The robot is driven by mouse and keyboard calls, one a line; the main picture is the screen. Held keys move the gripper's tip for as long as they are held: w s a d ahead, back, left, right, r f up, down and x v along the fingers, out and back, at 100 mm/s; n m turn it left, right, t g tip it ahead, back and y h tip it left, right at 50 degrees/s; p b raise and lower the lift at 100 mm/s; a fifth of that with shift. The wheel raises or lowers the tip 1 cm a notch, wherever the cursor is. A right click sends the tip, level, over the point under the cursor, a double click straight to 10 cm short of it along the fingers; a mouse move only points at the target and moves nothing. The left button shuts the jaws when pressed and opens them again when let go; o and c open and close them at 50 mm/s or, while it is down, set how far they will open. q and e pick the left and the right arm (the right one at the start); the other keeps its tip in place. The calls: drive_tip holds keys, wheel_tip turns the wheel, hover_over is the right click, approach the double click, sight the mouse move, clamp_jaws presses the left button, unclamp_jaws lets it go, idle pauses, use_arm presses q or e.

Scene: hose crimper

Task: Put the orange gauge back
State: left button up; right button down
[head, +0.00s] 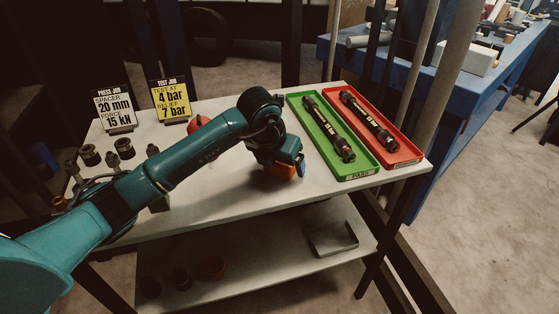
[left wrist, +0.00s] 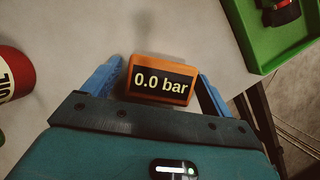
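The orange gauge (left wrist: 161,62) has a dark display reading 0.0 bar and lies between the blue fingers of my left gripper (left wrist: 161,75) in the left wrist view. A narrow gap shows on each side of it, so the gripper looks open around it. In the head view the gauge (head: 279,171) is low at the white table's front edge, partly hidden by my left gripper (head: 288,168). I cannot tell whether it touches the table. My right gripper is not in view.
A green tray (head: 329,149) and a red tray (head: 401,150), each with a dark hose, lie to the right. Two job cards (head: 113,108) (head: 169,99) stand at the back left. A red can (left wrist: 12,74) and several dark fittings (head: 90,155) are left. A lower shelf (head: 265,251) holds cups.

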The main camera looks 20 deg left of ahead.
use_arm(q)
drive_tip(key=v, duration=1.2)
drive_tip(key=shift+r, duration=0.2)
